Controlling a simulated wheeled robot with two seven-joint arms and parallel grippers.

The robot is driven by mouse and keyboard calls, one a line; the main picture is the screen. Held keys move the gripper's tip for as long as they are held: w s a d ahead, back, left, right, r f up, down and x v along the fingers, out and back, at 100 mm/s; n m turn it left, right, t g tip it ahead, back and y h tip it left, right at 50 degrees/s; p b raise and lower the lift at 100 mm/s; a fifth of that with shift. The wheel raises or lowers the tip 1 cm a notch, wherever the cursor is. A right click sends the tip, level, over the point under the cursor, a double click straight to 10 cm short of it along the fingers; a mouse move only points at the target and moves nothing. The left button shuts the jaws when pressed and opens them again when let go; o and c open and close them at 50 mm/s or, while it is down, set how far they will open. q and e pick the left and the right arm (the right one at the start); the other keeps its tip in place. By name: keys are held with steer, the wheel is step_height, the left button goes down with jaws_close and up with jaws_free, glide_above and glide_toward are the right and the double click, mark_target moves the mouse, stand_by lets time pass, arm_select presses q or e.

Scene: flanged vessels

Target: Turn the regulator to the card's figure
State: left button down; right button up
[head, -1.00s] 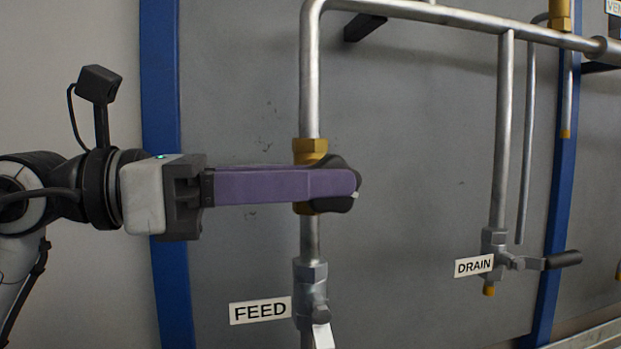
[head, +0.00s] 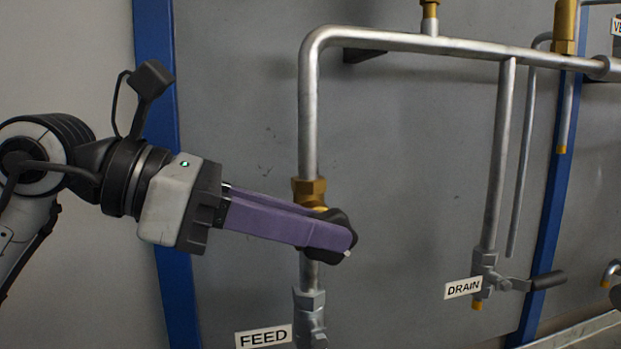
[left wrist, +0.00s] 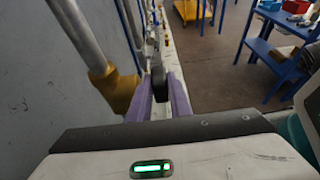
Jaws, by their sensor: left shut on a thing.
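The regulator is a brass body (head: 309,190) with a black lobed knob (head: 338,219), set in the vertical feed pipe. In the left wrist view the brass body (left wrist: 122,90) is left of the fingers and the black knob (left wrist: 158,82) is between them. My left gripper (head: 335,237) has purple fingers, shut on the knob and tilted down to the right. In the left wrist view its fingers (left wrist: 160,98) show on both sides of the knob. The card and any scale on the regulator are not seen. My right gripper is not in view.
A FEED label (head: 264,336) and valve (head: 310,312) are below the regulator. A DRAIN label (head: 462,288) and a black-handled lever valve (head: 530,282) are at right. Pipes run along a grey panel (head: 420,180). A blue bench (left wrist: 275,50) stands off to the right in the left wrist view.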

arm_select(q)
steer(key=r+y+p, duration=0.1)
steer(key=y+p, duration=0.1)
steer(key=p, duration=0.2)
steer(key=shift+d+r+g, duration=0.15)
steer(key=shift+g, duration=0.15)
steer(key=shift+y+p, duration=0.5)
steer(key=shift+p, duration=0.05)
steer(key=shift+w+d+f+g+y+p, duration=0.15)
steer(key=shift+g+y+p, duration=0.25)
steer(key=shift+y+p, duration=0.55)
steer(key=shift+f+p, duration=0.15)
steer(key=shift+p, duration=0.2)
steer(key=c, duration=1.9)
jaws_free()
